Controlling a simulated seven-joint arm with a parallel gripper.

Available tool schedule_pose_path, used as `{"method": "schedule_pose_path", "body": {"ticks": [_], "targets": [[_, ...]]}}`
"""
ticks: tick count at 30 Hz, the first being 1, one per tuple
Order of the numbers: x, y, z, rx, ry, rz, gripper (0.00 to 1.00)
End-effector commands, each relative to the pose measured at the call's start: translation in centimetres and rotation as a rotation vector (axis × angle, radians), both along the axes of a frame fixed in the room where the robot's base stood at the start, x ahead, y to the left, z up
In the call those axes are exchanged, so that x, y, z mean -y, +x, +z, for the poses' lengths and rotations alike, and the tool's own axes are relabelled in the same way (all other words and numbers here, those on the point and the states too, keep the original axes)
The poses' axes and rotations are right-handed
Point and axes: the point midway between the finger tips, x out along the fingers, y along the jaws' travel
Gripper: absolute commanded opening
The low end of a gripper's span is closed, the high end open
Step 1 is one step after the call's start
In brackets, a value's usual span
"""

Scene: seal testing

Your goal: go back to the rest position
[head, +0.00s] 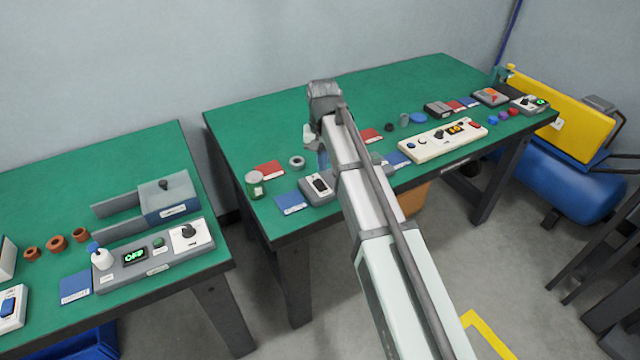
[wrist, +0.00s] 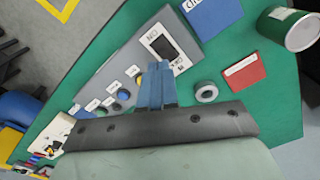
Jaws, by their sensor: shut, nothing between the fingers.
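My gripper shows in the wrist view as two blue fingers (wrist: 156,84) pressed together, with nothing between them. The fingers point down over the right green table (head: 262,112), above or beside a grey switch box (wrist: 140,62) with a dark display and several buttons. In the head view my arm reaches from the lower right up to this table. A small blue part of my gripper (head: 322,158) shows just behind the grey box (head: 318,186), and the rest is hidden by the arm. I cannot tell whether the fingers touch the box.
A green can (head: 255,185), a grey ring (head: 297,162), a red card (head: 268,169) and a blue card (head: 290,203) lie near the gripper. A long cream panel (head: 442,140) stands to the right. A left table (head: 30,207) holds a grey device (head: 153,257). The right table's back is clear.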

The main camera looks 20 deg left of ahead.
Motion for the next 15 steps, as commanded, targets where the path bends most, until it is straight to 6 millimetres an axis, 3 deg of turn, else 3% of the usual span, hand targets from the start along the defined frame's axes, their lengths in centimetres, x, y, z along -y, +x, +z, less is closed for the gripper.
{"method": "schedule_pose_path", "body": {"ticks": [15], "targets": [[0.66,0.5,-0.32,0.007,0.004,-0.014,0.0]]}}
